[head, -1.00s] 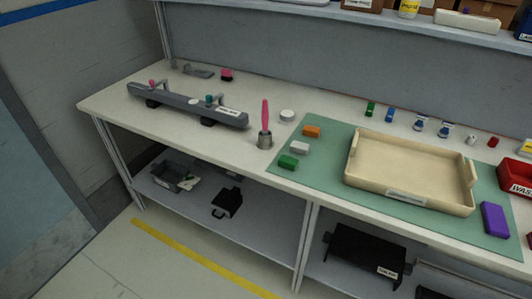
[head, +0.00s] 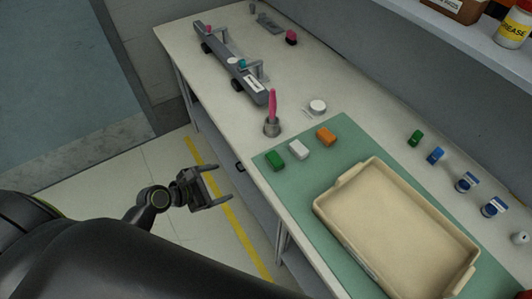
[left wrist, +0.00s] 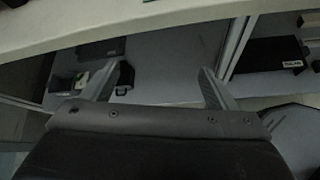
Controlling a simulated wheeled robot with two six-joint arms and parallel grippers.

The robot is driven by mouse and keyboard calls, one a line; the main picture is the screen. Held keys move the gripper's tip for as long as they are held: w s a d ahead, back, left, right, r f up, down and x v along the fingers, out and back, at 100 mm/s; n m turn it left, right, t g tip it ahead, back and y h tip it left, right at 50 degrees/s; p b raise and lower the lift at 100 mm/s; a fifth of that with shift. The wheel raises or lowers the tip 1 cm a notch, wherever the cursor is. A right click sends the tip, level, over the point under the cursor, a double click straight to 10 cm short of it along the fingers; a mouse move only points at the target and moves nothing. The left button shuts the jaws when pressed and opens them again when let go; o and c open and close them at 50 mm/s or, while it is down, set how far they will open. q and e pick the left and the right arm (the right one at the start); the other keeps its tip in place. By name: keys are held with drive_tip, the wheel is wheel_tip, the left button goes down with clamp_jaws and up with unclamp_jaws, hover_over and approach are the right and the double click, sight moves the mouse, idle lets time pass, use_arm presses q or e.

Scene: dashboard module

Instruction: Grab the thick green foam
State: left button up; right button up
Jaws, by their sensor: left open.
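A green foam block (head: 275,160) lies on the green mat (head: 286,192) near its left corner, beside a white block (head: 299,150) and an orange block (head: 326,137). My left gripper (head: 222,190) is open and empty, off the front edge of the workbench and to the left of the green block. In the left wrist view its two fingers (left wrist: 160,88) are apart with nothing between them; the green block does not show there. My right gripper is not in view.
A beige tray (head: 322,202) fills much of the mat. The bench edge (left wrist: 150,32) crosses the top of the left wrist view, above a lower shelf.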

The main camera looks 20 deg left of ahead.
use_arm(q)
drive_tip(key=d+r+n+h, duration=0.2)
drive_tip(key=d+r+h, duration=0.1)
drive_tip(key=r, duration=0.6)
drive_tip(key=p, duration=0.2)
approach(272, 159)
drive_tip(key=shift+t, duration=0.3)
drive_tip(key=x, duration=0.5)
drive_tip(key=shift+s+d+r, duration=0.15)
drive_tip(key=shift+d+r, duration=0.05)
drive_tip(key=shift+d, duration=0.25)
drive_tip(key=shift+a+f+x, duration=0.1)
drive_tip(key=shift+f+x, duration=0.05)
drive_tip(key=shift+x, duration=0.8)
drive_tip(key=shift+a+f+x, duration=0.1)
drive_tip(key=shift+f+x, duration=0.05)
drive_tip(key=shift+x, duration=0.85)
drive_tip(key=shift+a+f+x, duration=0.1)
drive_tip(key=shift+f+x, duration=0.05)
drive_tip(key=shift+x, duration=0.8)
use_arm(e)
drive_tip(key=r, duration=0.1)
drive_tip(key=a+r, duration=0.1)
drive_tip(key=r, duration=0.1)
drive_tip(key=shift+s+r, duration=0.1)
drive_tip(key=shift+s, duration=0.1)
